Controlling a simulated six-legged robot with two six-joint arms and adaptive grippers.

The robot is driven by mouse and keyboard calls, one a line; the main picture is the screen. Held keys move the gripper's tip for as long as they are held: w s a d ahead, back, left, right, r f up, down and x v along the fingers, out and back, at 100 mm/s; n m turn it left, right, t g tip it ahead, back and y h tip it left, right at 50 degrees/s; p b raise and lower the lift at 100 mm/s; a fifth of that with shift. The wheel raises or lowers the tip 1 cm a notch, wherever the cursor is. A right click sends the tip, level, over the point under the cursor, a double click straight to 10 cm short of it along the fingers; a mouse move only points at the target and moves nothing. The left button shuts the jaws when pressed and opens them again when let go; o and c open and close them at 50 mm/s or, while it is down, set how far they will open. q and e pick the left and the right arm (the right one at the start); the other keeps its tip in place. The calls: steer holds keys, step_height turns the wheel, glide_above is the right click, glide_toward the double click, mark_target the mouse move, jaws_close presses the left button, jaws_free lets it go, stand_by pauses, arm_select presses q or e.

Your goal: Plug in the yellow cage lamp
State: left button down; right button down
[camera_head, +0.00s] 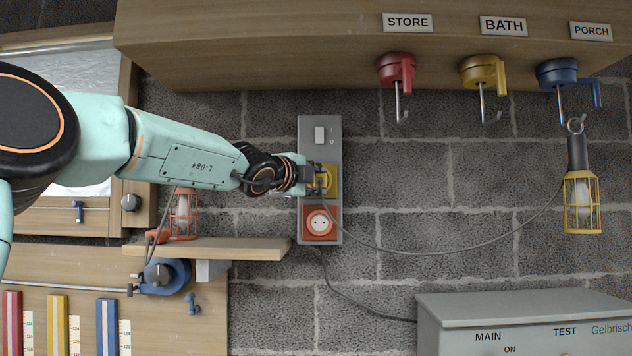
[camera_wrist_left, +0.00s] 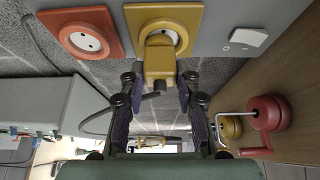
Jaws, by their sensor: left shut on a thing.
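The yellow cage lamp (camera_head: 582,202) hangs upright by its ring from the hook under the blue reel, at the right of the head view. Its grey cable (camera_head: 440,250) sags across the brick wall to the socket panel (camera_head: 306,133). My left gripper (camera_head: 318,181) is at the panel's yellow socket (camera_head: 333,175). In the left wrist view its fingers (camera_wrist_left: 160,84) are shut on the yellow plug (camera_wrist_left: 158,63). The plug is against the face of the yellow socket (camera_wrist_left: 181,25) and covers part of it; how deep its pins sit is hidden. My right gripper is not in view.
A red socket (camera_head: 320,223) sits empty below the yellow one, and a white switch (camera_head: 320,134) above. A red cage lamp (camera_head: 181,216) stands on a wooden shelf (camera_head: 250,247) at left. Red (camera_head: 396,70), yellow (camera_head: 483,72) and blue reels (camera_head: 556,73) hang above. A grey box (camera_head: 520,306) stands lower right.

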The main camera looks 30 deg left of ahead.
arm_select(q)
steer(key=shift+s+r, duration=0.35)
steer(key=shift+w+f, duration=0.15)
steer(key=shift+w, duration=0.15)
stand_by(0.7)
steer(key=shift+w+a+p, duration=0.15)
steer(key=shift+a+p, duration=0.1)
steer(key=shift+p, duration=0.05)
steer(key=shift+w+a, duration=0.1)
steer(key=shift+w, duration=0.1)
steer(key=c, duration=0.9)
jaws_free()
steer(key=shift+o, duration=0.2)
steer(key=shift+s, duration=0.1)
